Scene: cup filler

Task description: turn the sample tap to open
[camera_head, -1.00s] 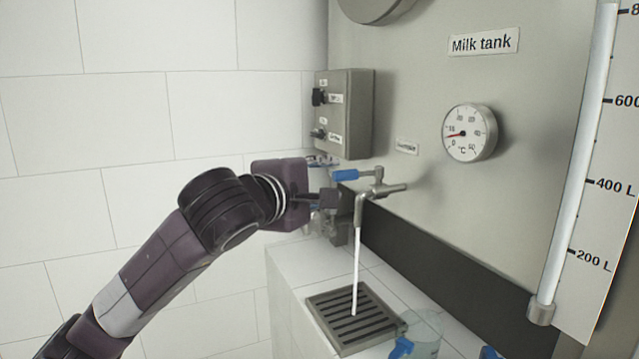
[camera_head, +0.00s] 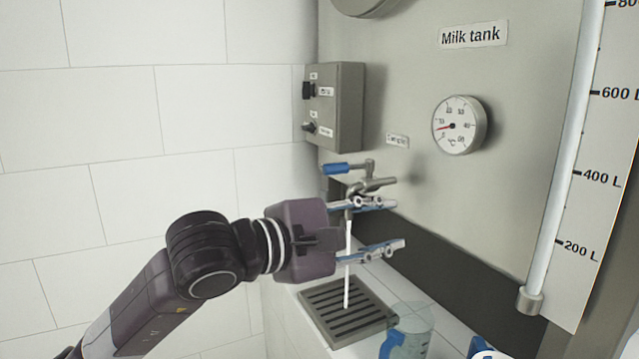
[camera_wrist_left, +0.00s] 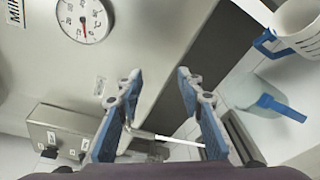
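The sample tap (camera_head: 368,184) sticks out from the milk tank wall, beside a small "Sample" label. Its blue handle (camera_head: 338,168) points left. A thin white stream (camera_head: 348,245) runs from the spout down to the drain grate. My left gripper (camera_head: 392,225) is open just below the handle, its two blue-grey fingers spread one above the other across the spout and stream. I cannot tell whether it touches the tap. In the left wrist view the open fingers (camera_wrist_left: 160,78) hold nothing, and the white stream (camera_wrist_left: 178,140) shows near their base. My right gripper is not in view.
The drain grate (camera_head: 345,312) lies on the tiled ledge. A clear jug with a blue handle (camera_head: 412,328) stands right of it, and a white vessel (camera_wrist_left: 300,28) beyond that. A grey switch box (camera_head: 336,105) and a dial gauge (camera_head: 460,125) are on the wall above.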

